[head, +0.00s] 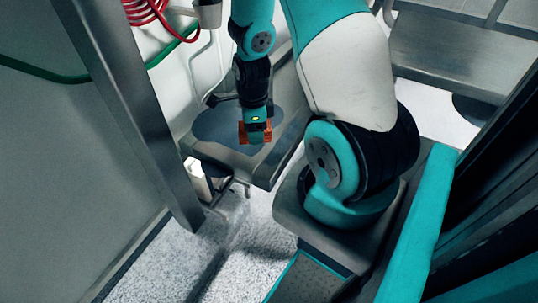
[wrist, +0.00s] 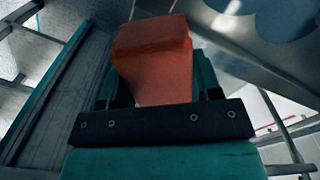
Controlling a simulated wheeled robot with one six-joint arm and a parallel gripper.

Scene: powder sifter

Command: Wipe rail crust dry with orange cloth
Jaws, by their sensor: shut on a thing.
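The orange cloth (head: 242,132) is a small folded block held in my gripper (head: 256,138). In the wrist view the cloth (wrist: 150,48) stands up between the jaws of my gripper (wrist: 155,92), which is shut on it. In the head view my gripper points down over a grey metal surface with a dark round area (head: 212,124). I cannot tell whether the cloth touches that surface. I cannot make out the rail crust in either view.
A slanted metal post (head: 125,95) stands left of my arm. A red coiled hose (head: 145,10) and a green hose (head: 45,73) hang at the upper left. A metal bench (head: 450,60) is at the upper right. Speckled floor (head: 240,255) shows below.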

